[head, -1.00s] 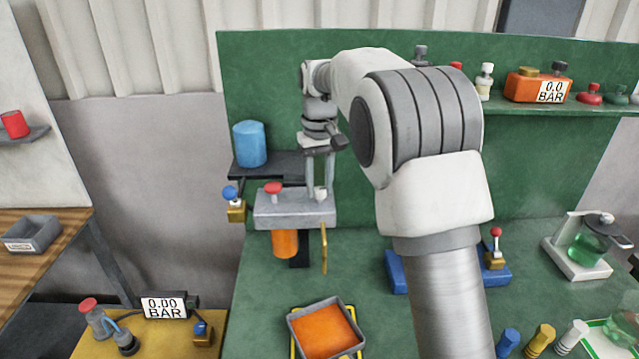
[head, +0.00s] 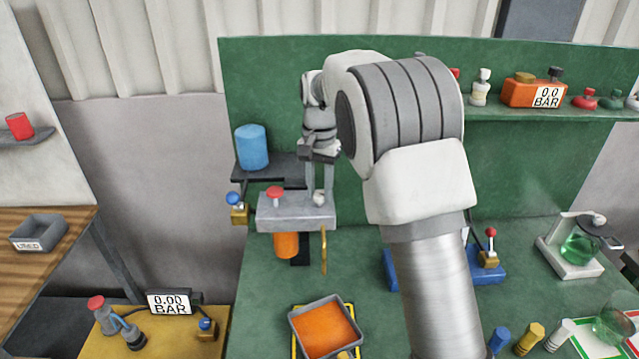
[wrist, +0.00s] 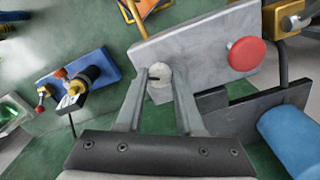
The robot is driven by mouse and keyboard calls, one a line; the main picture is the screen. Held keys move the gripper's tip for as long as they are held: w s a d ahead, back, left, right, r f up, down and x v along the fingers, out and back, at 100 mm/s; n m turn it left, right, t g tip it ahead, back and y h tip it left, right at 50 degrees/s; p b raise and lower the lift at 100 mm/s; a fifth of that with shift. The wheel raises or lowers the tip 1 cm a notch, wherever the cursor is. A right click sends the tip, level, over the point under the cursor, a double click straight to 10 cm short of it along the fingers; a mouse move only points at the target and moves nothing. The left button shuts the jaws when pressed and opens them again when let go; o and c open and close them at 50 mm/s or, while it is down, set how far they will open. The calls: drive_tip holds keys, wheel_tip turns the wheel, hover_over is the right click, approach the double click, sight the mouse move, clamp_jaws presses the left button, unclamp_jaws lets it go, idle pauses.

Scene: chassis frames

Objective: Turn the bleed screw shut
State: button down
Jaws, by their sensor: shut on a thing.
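The bleed screw (wrist: 160,83) is a small pale slotted head on top of the grey metal block (wrist: 215,45), near one end. In the head view it shows only in part between my fingers, on the grey block (head: 285,213). My gripper (head: 319,196) points down at it from above. In the wrist view my gripper (wrist: 160,76) has one finger on each side of the screw and is shut on it. The red knob (wrist: 247,54) stands on the same block, apart from my fingers.
A blue cylinder (head: 251,147) stands on a dark shelf behind the block. A brass rod (head: 324,250) hangs at its front right. An orange-filled tray (head: 325,326) lies below. A blue fixture (head: 487,270) sits to the right. Green bench is clear between.

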sight(320, 194)
drive_tip(key=m+p, duration=0.2)
drive_tip(key=m, duration=0.4)
drive_tip(key=shift+r+m, duration=0.1)
drive_tip(key=shift+m, duration=0.2)
drive_tip(key=m+p, duration=0.2)
drive_tip(key=m, duration=0.4)
idle(0.4)
drive_tip(key=c, duration=0.5)
unclamp_jaws()
drive_tip(key=shift+c, duration=0.2)
wheel_tip(320, 194, up, 17)
drive_tip(key=shift+r, duration=0.15)
